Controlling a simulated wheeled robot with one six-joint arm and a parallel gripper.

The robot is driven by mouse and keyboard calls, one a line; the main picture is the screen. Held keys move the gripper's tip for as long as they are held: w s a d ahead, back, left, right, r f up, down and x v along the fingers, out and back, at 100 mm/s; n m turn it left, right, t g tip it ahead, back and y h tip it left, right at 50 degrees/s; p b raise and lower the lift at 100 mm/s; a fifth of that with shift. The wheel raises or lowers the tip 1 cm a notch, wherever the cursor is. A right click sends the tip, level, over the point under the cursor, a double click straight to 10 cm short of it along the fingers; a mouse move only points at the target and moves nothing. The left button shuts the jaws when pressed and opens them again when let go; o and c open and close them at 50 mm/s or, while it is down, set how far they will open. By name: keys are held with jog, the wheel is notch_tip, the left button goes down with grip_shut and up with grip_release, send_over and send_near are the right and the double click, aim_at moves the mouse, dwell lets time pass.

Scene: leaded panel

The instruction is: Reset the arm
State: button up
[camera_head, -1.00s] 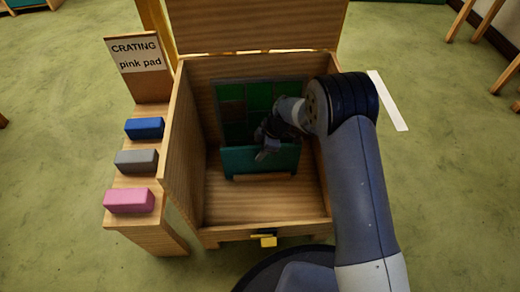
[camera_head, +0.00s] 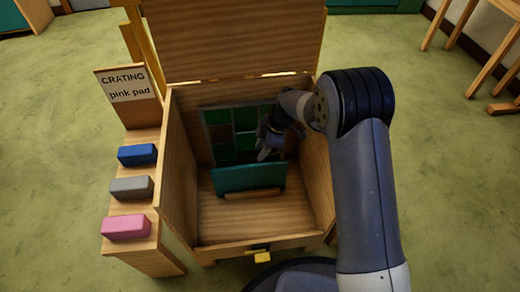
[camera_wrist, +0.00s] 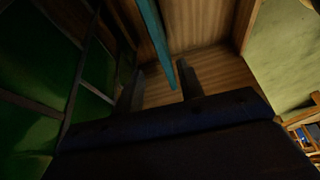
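The leaded panel (camera_head: 221,133), a grid of green panes with dark bars, stands inside the open wooden crate (camera_head: 180,160) against its back; it also fills the left of the wrist view (camera_wrist: 35,80). A teal board (camera_head: 245,178) stands upright in front of it on a small wooden strip. My gripper (camera_head: 264,153) is inside the crate, just above the teal board's top edge and in front of the panel. In the wrist view my gripper (camera_wrist: 160,85) has its two fingers apart, with the teal board's edge (camera_wrist: 153,30) running down towards the gap. I see nothing gripped.
A side shelf holds a blue pad (camera_head: 137,154), a grey pad (camera_head: 132,187) and a pink pad (camera_head: 126,227) under a sign (camera_head: 127,88) reading "CRATING pink pad". The lid (camera_head: 235,40) is raised behind. A yellow latch (camera_head: 261,256) is at the crate's front. The crate's right wall is close to my arm.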

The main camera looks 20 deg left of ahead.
aim_at(246, 166)
jog(key=shift+f, duration=0.15)
jog(key=b+x, duration=0.5)
jog(key=x, duration=0.7)
jog(key=shift+f, duration=0.15)
notch_tip(246, 166, up, 5)
jog(key=shift+r+p, duration=0.1)
jog(key=shift+p, duration=0.9)
